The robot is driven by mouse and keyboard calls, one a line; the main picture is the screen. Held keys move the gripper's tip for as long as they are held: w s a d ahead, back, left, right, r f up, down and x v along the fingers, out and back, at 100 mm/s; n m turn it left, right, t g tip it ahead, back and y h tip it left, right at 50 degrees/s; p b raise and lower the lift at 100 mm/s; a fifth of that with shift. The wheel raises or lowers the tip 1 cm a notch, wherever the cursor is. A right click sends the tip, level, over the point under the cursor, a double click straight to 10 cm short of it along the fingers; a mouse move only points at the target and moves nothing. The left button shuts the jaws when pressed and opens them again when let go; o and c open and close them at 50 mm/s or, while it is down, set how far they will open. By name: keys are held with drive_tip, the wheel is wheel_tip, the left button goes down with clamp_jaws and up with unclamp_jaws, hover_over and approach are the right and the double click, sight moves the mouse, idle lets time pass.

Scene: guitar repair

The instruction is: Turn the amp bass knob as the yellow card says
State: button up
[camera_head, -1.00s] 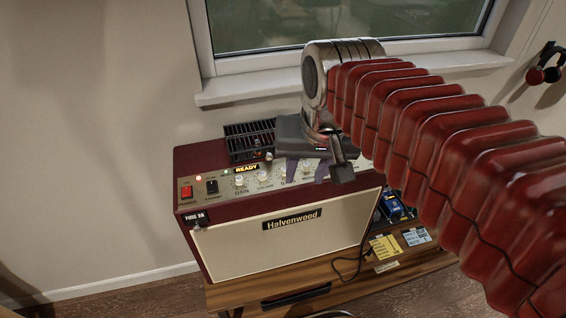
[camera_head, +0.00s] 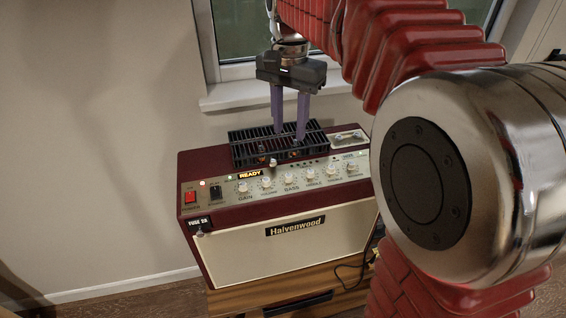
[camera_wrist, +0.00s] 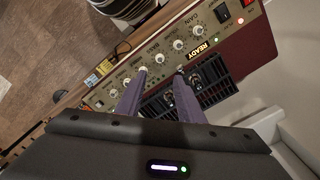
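The maroon Halvenwood amp (camera_head: 232,216) stands on a wooden bench. Its bass knob (camera_head: 291,181) is a small pale knob in the row on the front control panel; it also shows in the wrist view (camera_wrist: 160,58). My gripper (camera_head: 289,136) points down over the black grille on the amp's top, behind the knob row. Its two purple fingers are apart with nothing between them, also in the wrist view (camera_wrist: 160,72). The yellow card (camera_wrist: 105,67) lies beyond the amp's front in the wrist view; its writing is too small to read.
The black grille (camera_head: 243,150) encloses glowing tubes. Neighbouring knobs sit close on both sides of the bass knob. The red power switch (camera_head: 190,197) and a lit READY display (camera_head: 250,175) are at the panel's left. A window sill (camera_head: 232,95) is behind the amp.

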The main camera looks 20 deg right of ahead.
sight(288, 175)
drive_tip(key=shift+f, duration=0.1)
wheel_tip(288, 175, down, 14)
drive_tip(key=shift+r, duration=0.2)
idle(0.7)
clamp_jaws()
drive_tip(key=shift+a, duration=0.15)
idle(0.4)
